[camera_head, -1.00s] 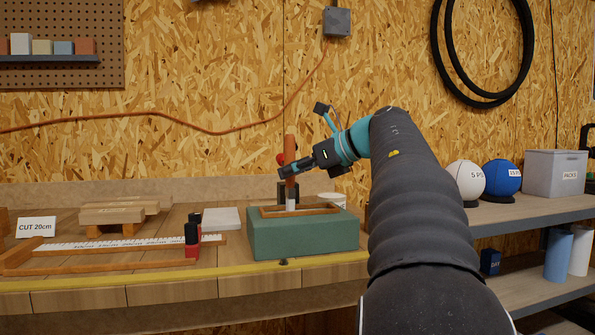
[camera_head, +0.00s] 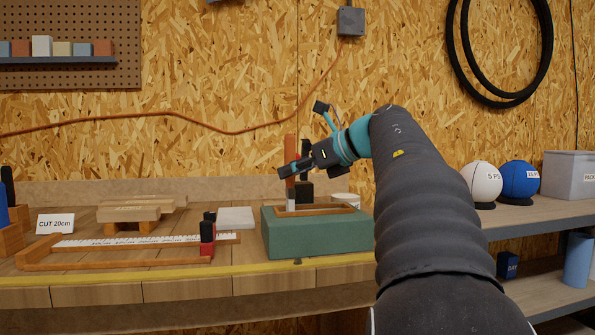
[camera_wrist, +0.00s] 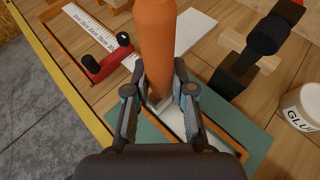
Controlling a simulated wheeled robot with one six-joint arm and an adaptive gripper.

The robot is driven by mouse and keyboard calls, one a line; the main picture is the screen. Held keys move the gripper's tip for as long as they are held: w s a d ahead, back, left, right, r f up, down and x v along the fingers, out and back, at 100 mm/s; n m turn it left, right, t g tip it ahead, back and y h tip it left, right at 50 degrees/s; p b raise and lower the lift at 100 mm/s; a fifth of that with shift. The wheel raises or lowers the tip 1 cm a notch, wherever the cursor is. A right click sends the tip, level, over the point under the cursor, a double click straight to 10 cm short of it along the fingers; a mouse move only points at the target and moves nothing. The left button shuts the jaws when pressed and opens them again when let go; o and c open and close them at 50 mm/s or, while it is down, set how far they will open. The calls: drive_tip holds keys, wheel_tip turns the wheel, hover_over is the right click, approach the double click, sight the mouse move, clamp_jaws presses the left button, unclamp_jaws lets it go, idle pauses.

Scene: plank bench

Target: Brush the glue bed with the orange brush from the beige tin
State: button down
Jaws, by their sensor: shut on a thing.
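My gripper (camera_head: 294,170) is shut on the orange brush (camera_head: 290,155), which stands upright with its handle above the jaws. The brush handle (camera_wrist: 158,40) fills the top middle of the wrist view. The brush's pale lower end is over the glue bed, a wood-framed strip (camera_head: 315,210) on top of a green block (camera_head: 320,234); whether it touches the bed cannot be told. The bed's pale surface (camera_wrist: 172,116) shows between my fingers in the wrist view. A white glue tub (camera_wrist: 302,106) stands at the right. I cannot make out a beige tin.
A black-headed tool (camera_wrist: 250,58) stands close behind the green block. A ruler jig (camera_head: 135,240) with red and black clamps (camera_head: 208,235) lies to the left. A white slab (camera_head: 236,217) lies behind. Shelves with balls (camera_head: 481,182) stand at the right.

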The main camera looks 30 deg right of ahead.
drive_tip(key=shift+a, duration=0.15)
drive_tip(key=shift+s+d+p, duration=0.2)
drive_tip(key=shift+d+p, duration=0.25)
drive_tip(key=shift+d, duration=0.45)
drive_tip(key=shift+d, duration=0.1)
drive_tip(key=shift+s+d, duration=0.25)
drive_tip(key=shift+d, duration=0.45)
drive_tip(key=shift+d, duration=0.1)
drive_tip(key=shift+s+d+p, duration=0.2)
drive_tip(key=shift+d+p, duration=0.3)
drive_tip(key=shift+d, duration=0.15)
drive_tip(key=shift+d, duration=0.1)
